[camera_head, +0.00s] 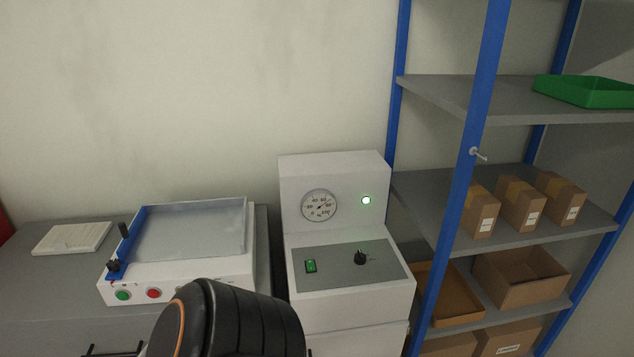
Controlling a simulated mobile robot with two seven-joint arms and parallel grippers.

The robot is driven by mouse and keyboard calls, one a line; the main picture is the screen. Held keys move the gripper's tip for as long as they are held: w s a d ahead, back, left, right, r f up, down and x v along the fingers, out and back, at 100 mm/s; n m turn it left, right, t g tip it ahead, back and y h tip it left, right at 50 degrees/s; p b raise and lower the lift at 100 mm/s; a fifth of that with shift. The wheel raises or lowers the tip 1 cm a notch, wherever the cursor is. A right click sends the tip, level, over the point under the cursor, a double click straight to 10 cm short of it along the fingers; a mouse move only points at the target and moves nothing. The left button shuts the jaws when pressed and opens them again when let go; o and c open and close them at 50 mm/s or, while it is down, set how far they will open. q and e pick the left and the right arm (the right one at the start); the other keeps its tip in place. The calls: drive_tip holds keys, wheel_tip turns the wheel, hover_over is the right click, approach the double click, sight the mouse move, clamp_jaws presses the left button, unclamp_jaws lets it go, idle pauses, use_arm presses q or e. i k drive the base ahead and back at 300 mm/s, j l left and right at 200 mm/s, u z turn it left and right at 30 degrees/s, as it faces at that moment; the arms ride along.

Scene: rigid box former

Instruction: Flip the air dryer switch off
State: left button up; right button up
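The air dryer appears to be the white cabinet (335,167) in the middle, with a round gauge (319,206) and a lit green-white lamp (366,200) on its upright face. On its sloped grey panel are a green rocker switch (311,266) at the left and a black knob (360,258) at the right. The switch looks lit green; its tilt is too small to tell. A black, rounded link of my arm with an orange ring rises from the bottom edge, left of the dryer. Neither gripper can be made out.
Left of the dryer, a white machine (180,276) with a blue-edged frame and green and red buttons stands on a grey counter (40,275). A blue-posted shelf rack (465,170) with cartons and a green tray (588,91) stands close at the right.

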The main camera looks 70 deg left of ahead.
sight(310, 263)
drive_tip(key=u, duration=2.05)
